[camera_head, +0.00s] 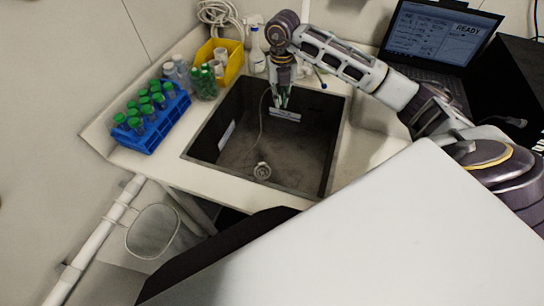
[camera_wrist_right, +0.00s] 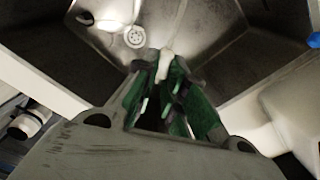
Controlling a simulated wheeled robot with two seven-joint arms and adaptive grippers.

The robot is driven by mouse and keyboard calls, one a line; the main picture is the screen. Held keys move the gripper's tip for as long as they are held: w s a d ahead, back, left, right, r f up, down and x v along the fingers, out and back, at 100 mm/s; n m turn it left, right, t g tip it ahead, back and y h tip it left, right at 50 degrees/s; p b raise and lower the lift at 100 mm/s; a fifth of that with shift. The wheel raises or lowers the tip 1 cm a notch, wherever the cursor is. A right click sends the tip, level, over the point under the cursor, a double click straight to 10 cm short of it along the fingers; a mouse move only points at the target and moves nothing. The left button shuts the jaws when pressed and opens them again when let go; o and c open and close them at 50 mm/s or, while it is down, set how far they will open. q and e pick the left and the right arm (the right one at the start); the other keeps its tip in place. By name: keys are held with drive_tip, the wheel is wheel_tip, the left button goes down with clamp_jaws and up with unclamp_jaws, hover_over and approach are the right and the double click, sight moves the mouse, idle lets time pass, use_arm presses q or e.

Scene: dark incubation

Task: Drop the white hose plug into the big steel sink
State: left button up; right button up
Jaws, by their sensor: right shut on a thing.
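The big steel sink (camera_head: 305,158) is set into the white counter, dark inside, with a round drain (camera_head: 262,171) on its floor. My right gripper (camera_head: 281,103) is over the far part of the sink, pointing down. In the right wrist view its green fingers (camera_wrist_right: 168,90) are shut on the white hose plug (camera_wrist_right: 165,62), whose white end shows between the fingertips. The sink (camera_wrist_right: 205,25) and its drain (camera_wrist_right: 135,37) lie beyond it in that view. The plug is too small to make out surely in the head view. My left gripper is not in view.
A blue rack (camera_head: 155,138) of green-capped tubes stands left of the sink. A yellow bin (camera_head: 232,72), green-capped bottles (camera_head: 204,84) and a spray bottle (camera_head: 257,55) stand behind it. A laptop (camera_head: 430,45) is at back right. A thin cord hangs in the sink.

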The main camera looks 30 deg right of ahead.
wheel_tip(320, 180, down, 6)
drive_tip(key=b, duration=0.3)
idle(0.6)
drive_tip(key=o, duration=0.8)
drive_tip(key=shift+r, duration=6)
